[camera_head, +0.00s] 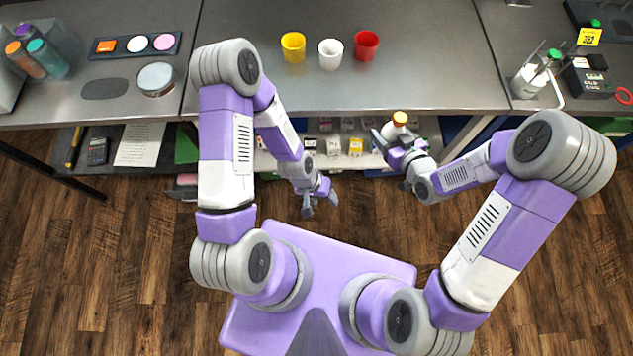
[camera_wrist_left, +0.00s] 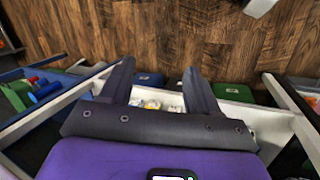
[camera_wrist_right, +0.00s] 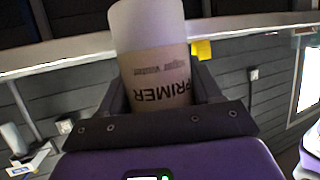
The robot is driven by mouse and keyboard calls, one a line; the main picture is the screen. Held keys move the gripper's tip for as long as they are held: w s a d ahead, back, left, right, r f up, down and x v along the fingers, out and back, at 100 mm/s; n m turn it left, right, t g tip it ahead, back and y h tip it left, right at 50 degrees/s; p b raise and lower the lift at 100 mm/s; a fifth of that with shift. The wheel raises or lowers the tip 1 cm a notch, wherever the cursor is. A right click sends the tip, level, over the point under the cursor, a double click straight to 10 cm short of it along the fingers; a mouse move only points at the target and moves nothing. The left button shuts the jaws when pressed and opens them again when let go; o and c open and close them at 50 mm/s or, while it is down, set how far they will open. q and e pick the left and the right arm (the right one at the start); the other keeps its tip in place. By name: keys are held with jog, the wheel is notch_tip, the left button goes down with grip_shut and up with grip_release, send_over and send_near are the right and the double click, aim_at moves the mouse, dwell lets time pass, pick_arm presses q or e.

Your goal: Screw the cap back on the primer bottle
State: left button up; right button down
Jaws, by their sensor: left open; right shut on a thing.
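The primer bottle (camera_head: 399,122) is a pale cylinder held upright in front of the middle bench, with an orange round top. I cannot tell whether this top is a cap seated on the bottle. My right gripper (camera_head: 396,142) is shut around it. In the right wrist view the bottle (camera_wrist_right: 155,70) shows a beige label reading PRIMER upside down, between the fingers. My left gripper (camera_head: 320,203) is open and empty, lower and to the left of the bottle, over the floor. Its spread fingers show in the left wrist view (camera_wrist_left: 158,72). I make out no separate loose cap.
Yellow (camera_head: 293,47), white (camera_head: 330,54) and red (camera_head: 366,46) cups stand at the back of the middle bench. A round silver tin (camera_head: 156,79) is on the left. Small boxes (camera_head: 355,147) lie on a shelf under the bench edge. The bench front is clear.

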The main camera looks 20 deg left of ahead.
pick_arm(q)
jog(key=shift+s+a+f+n+t, duration=0.2)
jog(key=shift+s+a+n, duration=0.2)
jog(key=shift+s, duration=0.25)
jog(key=shift+s+a+f+n+t, duration=0.15)
jog(key=shift+s+a+n+t, duration=0.1)
jog(key=shift+s+n, duration=0.25)
pick_arm(e)
jog(key=w+d+r+m+t+h, duration=0.2)
jog(key=d+m+h, duration=0.6)
jog(key=d, duration=0.5)
jog(key=shift+d+t+h, duration=0.3)
jog(key=shift+t, duration=0.4)
pick_arm(q)
jog(key=shift+c, duration=0.3)
